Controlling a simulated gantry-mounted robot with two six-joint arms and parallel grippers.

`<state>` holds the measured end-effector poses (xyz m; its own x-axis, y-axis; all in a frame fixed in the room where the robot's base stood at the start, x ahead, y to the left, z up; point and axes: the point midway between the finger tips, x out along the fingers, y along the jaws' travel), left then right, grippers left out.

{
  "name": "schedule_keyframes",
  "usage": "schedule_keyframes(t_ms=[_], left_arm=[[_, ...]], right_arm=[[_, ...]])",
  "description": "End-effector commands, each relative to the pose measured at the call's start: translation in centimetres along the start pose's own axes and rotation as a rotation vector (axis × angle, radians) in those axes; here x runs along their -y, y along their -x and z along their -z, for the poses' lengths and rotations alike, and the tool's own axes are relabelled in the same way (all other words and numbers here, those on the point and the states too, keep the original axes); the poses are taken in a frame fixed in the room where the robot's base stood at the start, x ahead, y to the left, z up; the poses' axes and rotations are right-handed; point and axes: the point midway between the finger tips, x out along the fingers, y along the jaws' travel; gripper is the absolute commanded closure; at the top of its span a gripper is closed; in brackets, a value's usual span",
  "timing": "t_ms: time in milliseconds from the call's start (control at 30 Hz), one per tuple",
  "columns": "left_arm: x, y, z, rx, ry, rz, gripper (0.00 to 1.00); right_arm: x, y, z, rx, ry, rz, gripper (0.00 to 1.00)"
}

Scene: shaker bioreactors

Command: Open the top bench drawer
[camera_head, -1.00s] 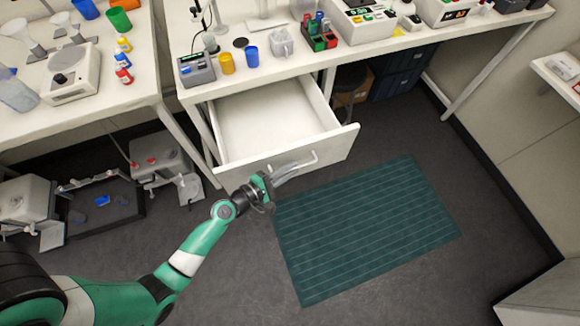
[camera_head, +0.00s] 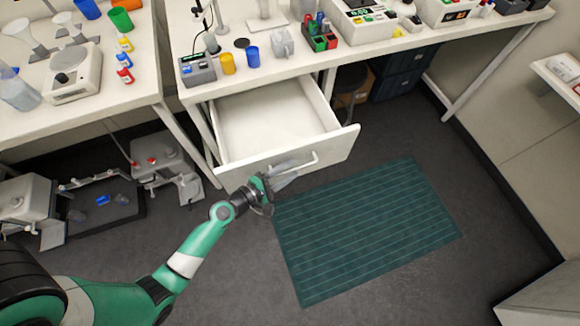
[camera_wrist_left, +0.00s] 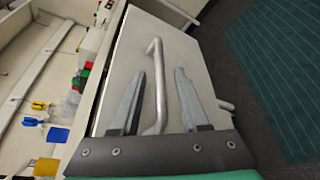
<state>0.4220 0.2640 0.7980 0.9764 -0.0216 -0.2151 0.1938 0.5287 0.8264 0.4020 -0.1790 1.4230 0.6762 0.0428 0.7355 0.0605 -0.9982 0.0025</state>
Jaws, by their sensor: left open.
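The top bench drawer (camera_head: 262,118) is pulled out from under the back bench, and its empty white inside shows. Its front panel (camera_head: 340,147) carries a pale bar handle (camera_head: 314,160). My left gripper (camera_head: 284,174) is at the left part of the handle, in front of the panel. In the left wrist view, my left gripper (camera_wrist_left: 160,75) is open, with the handle bar (camera_wrist_left: 158,95) showing between its two fingers. I cannot tell whether a finger touches the bar. My right gripper is not in view.
The white bench top (camera_head: 300,64) above the drawer holds cups, a tube rack and instruments. A second bench (camera_head: 95,110) stands at left, with equipment on the floor below. A green mat (camera_head: 365,230) lies on the floor right of my arm.

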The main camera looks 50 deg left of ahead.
Motion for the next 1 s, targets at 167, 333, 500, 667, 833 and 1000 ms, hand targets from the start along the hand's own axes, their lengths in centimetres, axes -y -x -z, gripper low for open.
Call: schedule_keyframes(t_ms=[167, 333, 500, 667, 833, 1000], left_arm=[[0.0, 3.4, 0.1, -0.006, 0.003, -0.001, 0.55], [0.0, 7.6, 0.2, -0.008, 0.004, -0.002, 0.55], [-0.1, 10.3, 0.1, -0.005, 0.003, -0.002, 0.55], [-0.1, 11.1, 0.0, -0.001, 0.001, -0.002, 0.55], [-0.1, 11.1, 0.0, 0.0, 0.0, -0.001, 0.55], [-0.1, 11.1, 0.0, 0.0, 0.0, -0.001, 0.55]], right_arm=[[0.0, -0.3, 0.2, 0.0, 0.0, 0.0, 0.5], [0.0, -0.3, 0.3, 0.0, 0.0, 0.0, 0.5], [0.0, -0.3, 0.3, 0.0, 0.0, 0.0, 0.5], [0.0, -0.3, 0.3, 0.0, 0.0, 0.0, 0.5], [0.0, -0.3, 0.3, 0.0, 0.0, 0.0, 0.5], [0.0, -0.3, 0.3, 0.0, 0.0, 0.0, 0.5]])
